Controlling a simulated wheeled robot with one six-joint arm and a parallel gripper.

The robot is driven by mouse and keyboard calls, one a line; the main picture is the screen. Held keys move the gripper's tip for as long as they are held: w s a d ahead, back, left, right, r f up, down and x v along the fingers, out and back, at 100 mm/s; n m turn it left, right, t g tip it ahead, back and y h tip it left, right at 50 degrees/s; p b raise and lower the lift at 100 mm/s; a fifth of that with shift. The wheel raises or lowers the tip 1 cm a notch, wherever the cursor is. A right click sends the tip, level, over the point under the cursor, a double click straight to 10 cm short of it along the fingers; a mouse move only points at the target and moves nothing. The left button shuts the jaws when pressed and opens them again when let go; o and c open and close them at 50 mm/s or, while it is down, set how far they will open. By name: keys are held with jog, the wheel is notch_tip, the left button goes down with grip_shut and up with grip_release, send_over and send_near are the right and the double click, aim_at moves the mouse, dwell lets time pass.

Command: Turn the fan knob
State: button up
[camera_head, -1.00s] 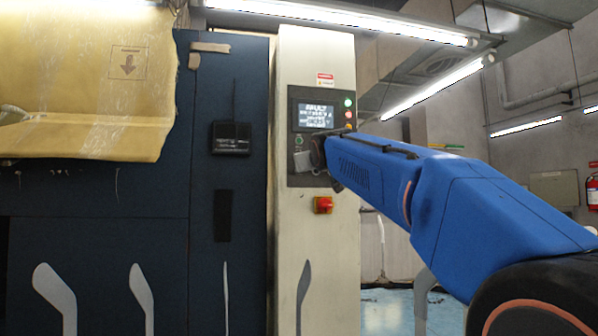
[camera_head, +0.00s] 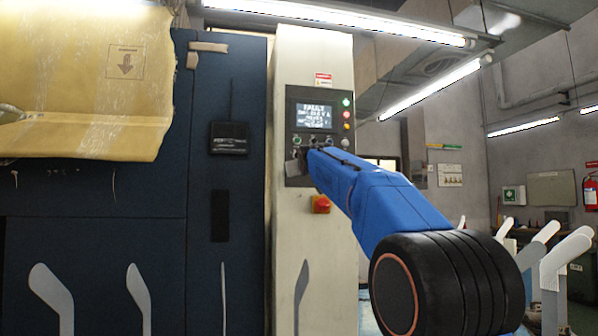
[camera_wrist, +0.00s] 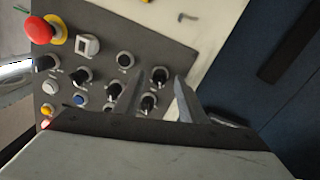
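The control panel (camera_head: 313,98) is on the pale cabinet column in the head view, with a lit screen (camera_head: 314,116) above a row of small controls. In the wrist view the panel (camera_wrist: 103,45) fills the middle, tilted, with several black knobs. No label is readable, so I cannot tell which is the fan knob. My gripper (camera_wrist: 157,90) is open, its two grey fingers apart over the panel. One black knob (camera_wrist: 149,103) shows between the fingers, and another knob (camera_wrist: 159,76) shows near their tips. Contact cannot be told. In the head view my arm hides most of the gripper.
A red emergency button (camera_wrist: 41,29) on yellow sits at the panel's corner; a red switch (camera_head: 321,204) is below the panel in the head view. A dark blue machine (camera_head: 120,230) with a yellow cover (camera_head: 85,75) stands left. White foot-shaped boards (camera_head: 560,265) stand at right.

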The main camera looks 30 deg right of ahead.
jog(key=shift+w+d, duration=0.1)
jog(key=shift+w, duration=0.2)
grip_shut()
jog(key=shift+m, duration=0.3)
jog(key=m, duration=1)
jog(key=shift+d+m+y, duration=0.1)
jog(key=shift+m+y, duration=0.2)
jog(key=shift+m, duration=0.1)
dwell(0.5)
